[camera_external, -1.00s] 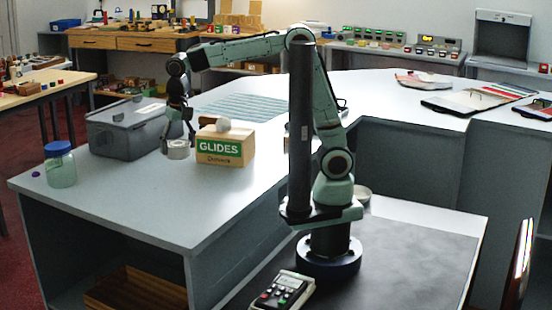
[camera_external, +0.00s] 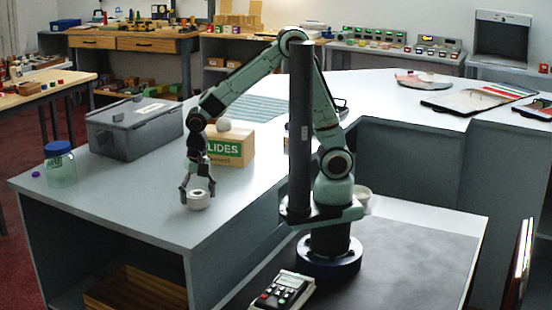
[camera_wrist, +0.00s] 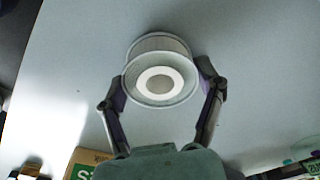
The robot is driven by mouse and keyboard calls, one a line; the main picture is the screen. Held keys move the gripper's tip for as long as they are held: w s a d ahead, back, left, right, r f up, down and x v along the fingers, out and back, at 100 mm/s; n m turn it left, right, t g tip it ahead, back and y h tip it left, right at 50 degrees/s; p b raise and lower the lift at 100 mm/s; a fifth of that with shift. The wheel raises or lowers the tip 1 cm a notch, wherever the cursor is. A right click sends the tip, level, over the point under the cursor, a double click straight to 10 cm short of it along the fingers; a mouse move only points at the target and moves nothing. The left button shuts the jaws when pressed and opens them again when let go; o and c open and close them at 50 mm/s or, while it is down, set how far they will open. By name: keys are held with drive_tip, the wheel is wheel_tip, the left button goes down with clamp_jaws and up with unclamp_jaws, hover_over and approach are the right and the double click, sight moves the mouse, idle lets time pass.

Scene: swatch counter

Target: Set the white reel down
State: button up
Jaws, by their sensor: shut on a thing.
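The white reel (camera_external: 199,203) is between the fingers of my gripper (camera_external: 197,188) over the front part of the grey counter (camera_external: 150,205). I cannot tell whether its underside touches the counter or hangs just above it. In the wrist view the reel (camera_wrist: 158,45) shows its round flange and centre hole, with one finger of my gripper (camera_wrist: 162,85) against each side. My gripper points down and is shut on the reel.
A lidded grey bin (camera_external: 135,130) and a blue-lidded jar (camera_external: 61,168) are to the left. The counter in front is clear.

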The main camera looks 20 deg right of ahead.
drive_tip(key=o, duration=1.1)
drive_tip(key=shift+f, duration=0.15)
drive_tip(key=r, duration=0.4)
drive_tip(key=shift+w+d+r, duration=0.1)
drive_tip(key=shift+d, duration=0.2)
drive_tip(key=shift+m, duration=0.3)
drive_tip(key=w+d, duration=0.1)
drive_tip(key=w+d+r, duration=0.1)
drive_tip(key=w+d, duration=0.2)
drive_tip(key=d, duration=0.1)
drive_tip(key=shift+w+d+r, duration=0.25)
drive_tip(key=shift+w+r, duration=0.15)
drive_tip(key=shift+g, duration=0.3)
drive_tip(key=w+d, duration=0.1)
drive_tip(key=d, duration=0.3)
drive_tip(key=w+d+r, duration=0.1)
drive_tip(key=d, duration=0.1)
drive_tip(key=shift+w, duration=0.35)
drive_tip(key=s+d+m+g, duration=0.1)
drive_tip(key=s+d, duration=0.3)
drive_tip(key=d, duration=1.3)
drive_tip(key=shift+s+d+r, duration=0.15)
drive_tip(key=shift+d+r, duration=0.05)
